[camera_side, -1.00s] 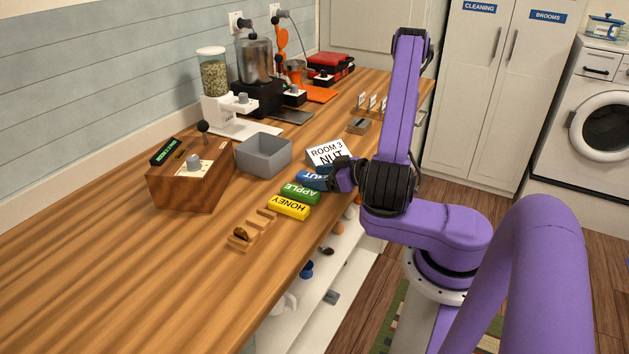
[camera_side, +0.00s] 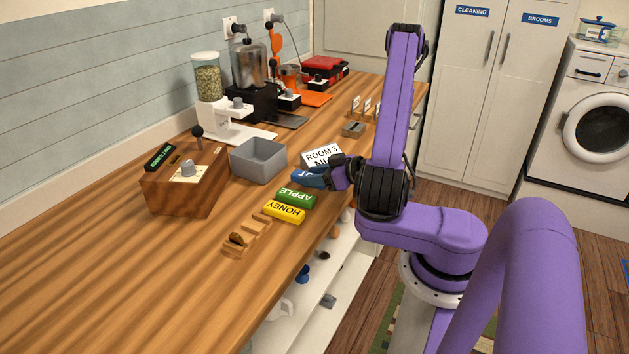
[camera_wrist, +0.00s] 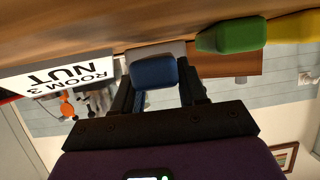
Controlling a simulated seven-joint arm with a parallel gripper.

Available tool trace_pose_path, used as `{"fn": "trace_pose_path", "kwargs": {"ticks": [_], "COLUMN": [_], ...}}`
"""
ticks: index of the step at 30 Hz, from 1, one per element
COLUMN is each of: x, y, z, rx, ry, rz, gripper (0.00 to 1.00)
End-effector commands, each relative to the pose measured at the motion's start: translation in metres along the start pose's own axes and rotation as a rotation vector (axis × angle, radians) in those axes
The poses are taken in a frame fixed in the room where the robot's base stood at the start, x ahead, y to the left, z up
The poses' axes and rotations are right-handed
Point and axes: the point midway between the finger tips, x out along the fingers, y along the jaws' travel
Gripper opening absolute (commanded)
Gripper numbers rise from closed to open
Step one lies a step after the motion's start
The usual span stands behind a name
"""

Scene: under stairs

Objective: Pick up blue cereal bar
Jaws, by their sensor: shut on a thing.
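The blue cereal bar (camera_side: 308,177) is in my gripper (camera_side: 325,177), which is shut on it near the counter's right edge. In the side view the bar appears a little above the counter, and its near end is covered by my fingers. The wrist view shows the blue bar (camera_wrist: 154,72) between my two fingers (camera_wrist: 155,92). The green APPLE bar (camera_side: 296,197) and the yellow HONEY bar (camera_side: 284,212) lie side by side on the counter, nearer the camera than the blue bar.
A white ROOM 3 NUT card (camera_side: 322,155) stands just behind the blue bar. A grey bin (camera_side: 258,160) is to its left. A wooden box with a knob (camera_side: 184,180) and a stepped wooden holder (camera_side: 247,238) are farther left. The front left counter (camera_side: 130,270) is clear.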

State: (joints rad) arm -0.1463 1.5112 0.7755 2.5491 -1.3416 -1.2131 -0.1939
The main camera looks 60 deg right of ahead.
Motion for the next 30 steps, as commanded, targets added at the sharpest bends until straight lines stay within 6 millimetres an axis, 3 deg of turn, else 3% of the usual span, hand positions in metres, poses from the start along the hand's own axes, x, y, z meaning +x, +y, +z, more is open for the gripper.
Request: {"fn": "trace_pose_path", "kwargs": {"ticks": [15, 30], "x": [-0.025, -0.032], "y": [0.000, -0.001], "z": [-0.061, -0.077], "rx": [-0.005, 0.001], "ry": [0.002, 0.000], "rz": [0.002, -0.001], "gripper": [0.12, 0.12]}}
